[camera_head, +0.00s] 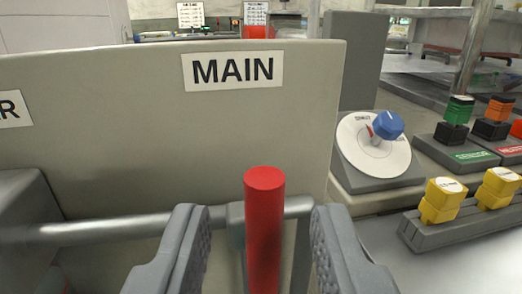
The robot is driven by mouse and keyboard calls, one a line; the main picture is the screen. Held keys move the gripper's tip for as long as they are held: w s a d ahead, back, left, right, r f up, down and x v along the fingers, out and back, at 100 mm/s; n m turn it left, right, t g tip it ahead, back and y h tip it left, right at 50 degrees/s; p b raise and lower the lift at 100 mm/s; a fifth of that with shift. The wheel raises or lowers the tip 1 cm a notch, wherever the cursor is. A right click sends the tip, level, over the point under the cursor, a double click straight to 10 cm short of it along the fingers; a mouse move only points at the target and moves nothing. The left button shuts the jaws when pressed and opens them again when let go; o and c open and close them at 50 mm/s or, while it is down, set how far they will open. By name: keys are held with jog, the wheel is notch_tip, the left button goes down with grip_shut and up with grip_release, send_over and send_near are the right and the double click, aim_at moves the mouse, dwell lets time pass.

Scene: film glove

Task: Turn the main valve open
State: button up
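The main valve's handle (264,225) is a red upright cylinder in front of a beige panel. A label reading MAIN (232,70) is on the panel above it. A grey horizontal pipe (130,226) runs behind the handle. My gripper (258,235) is open, with one grey ridged finger on each side of the red handle. Gaps show between the handle and both fingers. The handle's lower end is cut off by the bottom edge of the picture.
A white dial with a blue knob (387,125) stands to the right. Yellow knobs (443,199) on a grey rail and green, black and orange buttons (456,118) are farther right. A grey block (25,225) is at the left. Another partly cut-off label (10,109) is at the left edge.

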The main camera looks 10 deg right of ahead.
aim_at(264, 214)
jog(key=shift+w+d, duration=0.2)
jog(key=shift+w, duration=0.75)
jog(key=shift+w+d, duration=0.15)
jog(key=shift+w, duration=0.45)
jog(key=shift+w+d, duration=0.1)
jog(key=shift+w, duration=0.25)
grip_shut()
